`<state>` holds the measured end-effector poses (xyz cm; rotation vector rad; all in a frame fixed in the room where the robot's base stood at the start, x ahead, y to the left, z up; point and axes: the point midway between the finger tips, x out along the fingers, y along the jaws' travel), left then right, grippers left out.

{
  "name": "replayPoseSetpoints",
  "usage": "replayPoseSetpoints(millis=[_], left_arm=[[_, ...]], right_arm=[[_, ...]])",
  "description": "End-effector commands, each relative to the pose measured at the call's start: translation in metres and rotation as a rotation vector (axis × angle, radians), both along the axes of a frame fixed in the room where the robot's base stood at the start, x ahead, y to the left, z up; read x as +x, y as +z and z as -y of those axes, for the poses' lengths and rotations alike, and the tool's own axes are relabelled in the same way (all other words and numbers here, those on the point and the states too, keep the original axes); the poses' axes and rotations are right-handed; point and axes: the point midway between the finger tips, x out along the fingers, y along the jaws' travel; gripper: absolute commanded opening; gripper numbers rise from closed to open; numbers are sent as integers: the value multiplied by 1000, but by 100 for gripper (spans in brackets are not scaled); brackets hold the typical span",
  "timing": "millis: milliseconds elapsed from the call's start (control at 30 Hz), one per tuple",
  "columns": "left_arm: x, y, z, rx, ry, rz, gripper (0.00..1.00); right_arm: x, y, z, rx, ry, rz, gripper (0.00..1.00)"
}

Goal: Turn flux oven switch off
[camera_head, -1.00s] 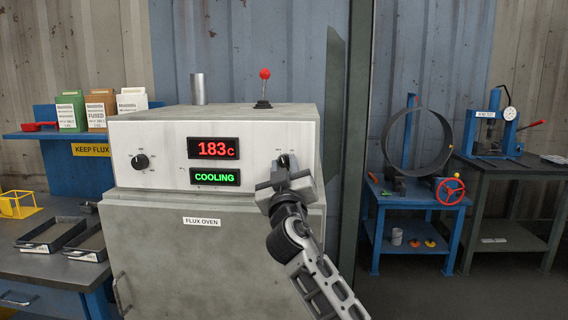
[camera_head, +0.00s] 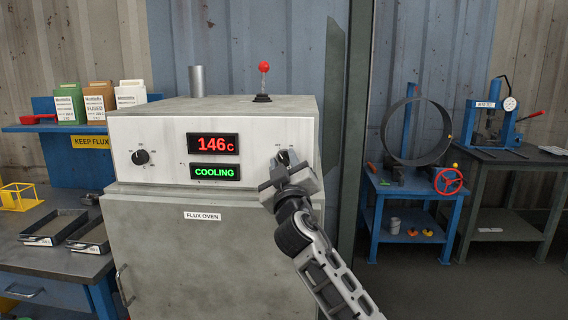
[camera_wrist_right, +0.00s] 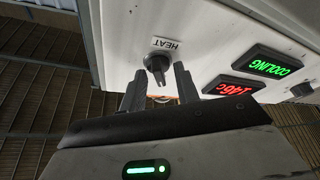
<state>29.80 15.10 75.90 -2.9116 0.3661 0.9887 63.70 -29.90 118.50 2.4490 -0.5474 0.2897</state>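The grey flux oven (camera_head: 150,222) stands in front of me. Its front panel has a red display (camera_head: 213,146) reading 146 C and a green display (camera_head: 214,172) reading COOLING. A dark knob (camera_head: 140,157) sits at the panel's left. The right-hand switch knob is mostly hidden by my right gripper (camera_head: 281,164) in the head view. In the right wrist view this dark knob (camera_wrist_right: 157,66) is labelled HEAT. My right gripper's fingers (camera_wrist_right: 158,80) are apart, with the knob at their tips and between them; I cannot tell whether they touch it. My left gripper is not in view.
A red-topped stick (camera_head: 263,80) and a metal tube (camera_head: 197,81) stand on the oven top. A workbench with dark trays (camera_head: 54,227) is at left. A blue table (camera_head: 410,193) with a large ring and a press bench are at right.

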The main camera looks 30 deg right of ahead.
Motion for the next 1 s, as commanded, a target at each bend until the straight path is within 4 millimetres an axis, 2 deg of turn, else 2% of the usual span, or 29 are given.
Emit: replayPoseSetpoints(millis=[267, 433, 567, 800, 1000], left_arm=[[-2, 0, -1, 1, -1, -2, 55], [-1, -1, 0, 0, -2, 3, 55], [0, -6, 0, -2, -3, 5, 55], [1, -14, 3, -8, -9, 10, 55], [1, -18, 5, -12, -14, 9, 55]], right_arm=[[0, 0, 0, 1, 0, 0, 32], [-13, -7, -5, 2, 1, 0, 32], [-37, -18, -14, 3, 3, 0, 32], [-90, -38, -32, 4, 3, -2, 32], [-124, -48, -44, 3, 0, -1, 32]])
